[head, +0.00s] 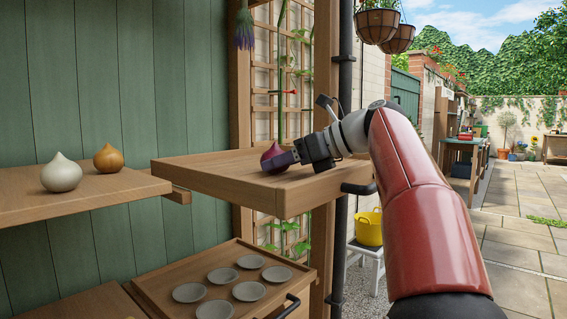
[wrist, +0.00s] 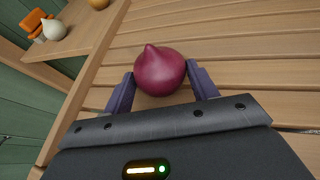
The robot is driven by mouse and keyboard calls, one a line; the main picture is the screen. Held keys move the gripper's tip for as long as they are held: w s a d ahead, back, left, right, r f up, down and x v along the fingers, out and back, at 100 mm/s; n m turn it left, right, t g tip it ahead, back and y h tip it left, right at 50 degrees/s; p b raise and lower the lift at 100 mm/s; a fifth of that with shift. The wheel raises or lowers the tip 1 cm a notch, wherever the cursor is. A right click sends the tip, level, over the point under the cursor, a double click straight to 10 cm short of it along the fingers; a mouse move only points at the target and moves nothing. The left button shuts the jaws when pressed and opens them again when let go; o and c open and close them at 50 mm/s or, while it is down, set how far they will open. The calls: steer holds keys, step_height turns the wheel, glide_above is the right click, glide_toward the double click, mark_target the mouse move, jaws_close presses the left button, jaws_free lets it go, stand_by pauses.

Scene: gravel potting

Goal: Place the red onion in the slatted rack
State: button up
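The red onion (head: 270,152) is over the slatted rack (head: 222,180), near its middle. In the wrist view the onion (wrist: 159,72) sits between the two dark fingers of my gripper (wrist: 161,80), its tip pointing up and slightly left. The fingertips meet the onion's sides, so my gripper (head: 277,161) looks shut on it. Pale wooden slats (wrist: 235,45) lie right beneath the onion. I cannot tell whether its underside touches them.
A wooden shelf (head: 100,205) at the left holds a white onion (head: 61,173) and a golden-brown onion (head: 108,158). Below is a wooden tray (head: 160,292) with several grey saucers (head: 249,291). A dark pipe (head: 345,90) stands behind. A yellow bucket (head: 368,228) sits on a stool.

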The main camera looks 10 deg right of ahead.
steer(key=o, duration=0.3)
steer(key=p+v, duration=0.3)
steer(key=v, duration=0.9)
steer(key=shift+r, duration=0.1)
steer(key=shift+s, duration=0.1)
